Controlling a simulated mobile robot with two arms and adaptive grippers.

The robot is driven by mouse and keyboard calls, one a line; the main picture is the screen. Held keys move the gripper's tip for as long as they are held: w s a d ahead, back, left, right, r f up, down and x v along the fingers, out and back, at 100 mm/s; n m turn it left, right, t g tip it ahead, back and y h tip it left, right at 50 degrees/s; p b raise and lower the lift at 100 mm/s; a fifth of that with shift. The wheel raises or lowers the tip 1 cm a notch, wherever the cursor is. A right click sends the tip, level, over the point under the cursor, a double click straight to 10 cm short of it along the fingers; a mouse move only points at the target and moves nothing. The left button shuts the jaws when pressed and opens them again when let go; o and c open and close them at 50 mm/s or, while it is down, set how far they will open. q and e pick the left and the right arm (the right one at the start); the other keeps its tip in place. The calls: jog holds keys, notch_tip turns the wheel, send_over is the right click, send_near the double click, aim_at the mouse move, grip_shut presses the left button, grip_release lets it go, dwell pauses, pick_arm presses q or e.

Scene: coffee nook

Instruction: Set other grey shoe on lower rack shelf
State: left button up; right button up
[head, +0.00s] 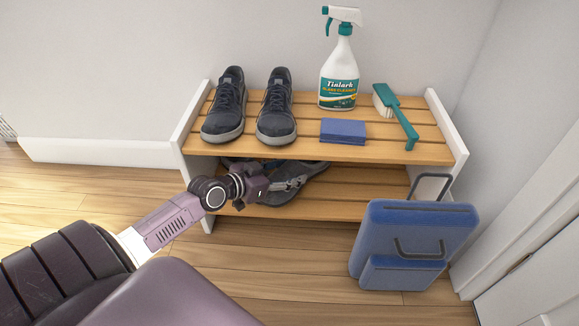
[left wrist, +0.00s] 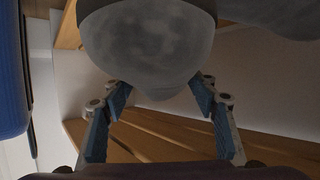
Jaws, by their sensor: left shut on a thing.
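A grey shoe (head: 312,168) is at the lower rack shelf (head: 350,206), partly hidden by my left gripper (head: 290,184). In the left wrist view the fingers of my left gripper (left wrist: 161,90) are on either side of the rounded grey end of the shoe (left wrist: 150,45), shut on it. Shelf slats show below the shoe there; I cannot tell whether it touches them. Another dark shoe (head: 232,160) shows partly at the left of the lower level, mostly hidden by the upper shelf and my arm. My right gripper is not in view.
A blue case (head: 410,240) stands before the rack's right side. The lower shelf's middle looks clear.

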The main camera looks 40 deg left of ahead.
pick_arm(q)
jog(key=w+a+b, duration=0.1)
jog(key=w+b, duration=0.1)
jog(key=w, duration=0.1)
jog(key=w+a+b, duration=0.1)
jog(key=shift+w+a+f+b, duration=0.15)
jog(key=shift+w+a+b, duration=0.05)
jog(key=shift+a+b, duration=0.15)
jog(key=shift+f+b, duration=0.1)
jog(key=shift+b, duration=0.2)
jog(key=shift+r, duration=0.2)
jog(key=o, duration=1.2)
jog(key=shift+f, duration=0.1)
